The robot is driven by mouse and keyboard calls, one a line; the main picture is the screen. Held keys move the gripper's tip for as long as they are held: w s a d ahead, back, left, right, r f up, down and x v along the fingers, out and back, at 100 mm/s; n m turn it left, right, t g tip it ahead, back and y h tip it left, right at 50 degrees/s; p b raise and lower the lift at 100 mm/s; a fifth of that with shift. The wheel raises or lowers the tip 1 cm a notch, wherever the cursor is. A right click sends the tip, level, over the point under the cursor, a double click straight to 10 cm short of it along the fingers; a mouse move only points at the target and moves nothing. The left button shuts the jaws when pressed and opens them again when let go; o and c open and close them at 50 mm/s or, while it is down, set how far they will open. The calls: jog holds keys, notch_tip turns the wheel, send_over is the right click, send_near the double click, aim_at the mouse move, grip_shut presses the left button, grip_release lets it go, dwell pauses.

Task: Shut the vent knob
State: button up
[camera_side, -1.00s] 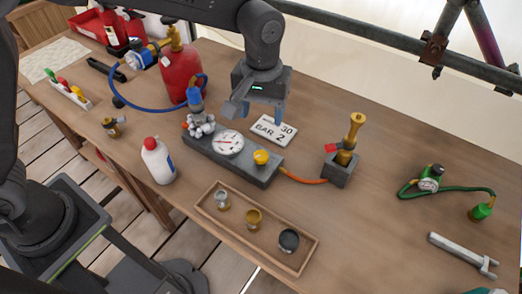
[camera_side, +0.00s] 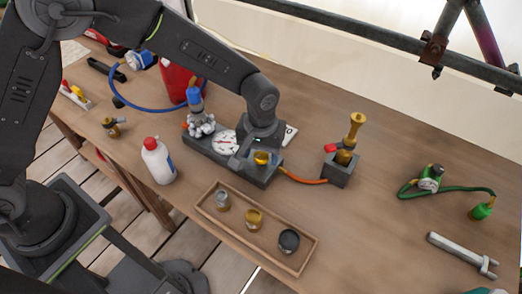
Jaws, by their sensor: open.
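The yellow vent knob (camera_side: 262,158) sits on the right end of the dark grey gauge block (camera_side: 208,155), which stands on the wooden bench. My gripper (camera_side: 258,160) is low over that end of the block, pointing down, with its open fingers on either side of the knob. Whether the fingers touch the knob cannot be told. The white dial gauge (camera_side: 225,140) on the block is partly covered by my gripper. The knob's turned position cannot be read.
A wooden tray (camera_side: 222,222) with three small cups lies in front. An orange hose (camera_side: 303,181) runs from the block to a grey stand with a brass fitting (camera_side: 346,150). A red-capped white bottle (camera_side: 158,161) stands left. The far right holds a green-hosed gauge (camera_side: 429,180) and wrench (camera_side: 462,252).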

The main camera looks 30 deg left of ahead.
jog(key=shift+c, duration=0.2)
jog(key=c, duration=0.9)
jog(key=shift+m, duration=0.3)
jog(key=m, duration=1.1)
jog(key=shift+m, duration=0.3)
jog(key=o, duration=0.9)
jog(key=shift+o, duration=0.2)
jog(key=shift+r, duration=0.1)
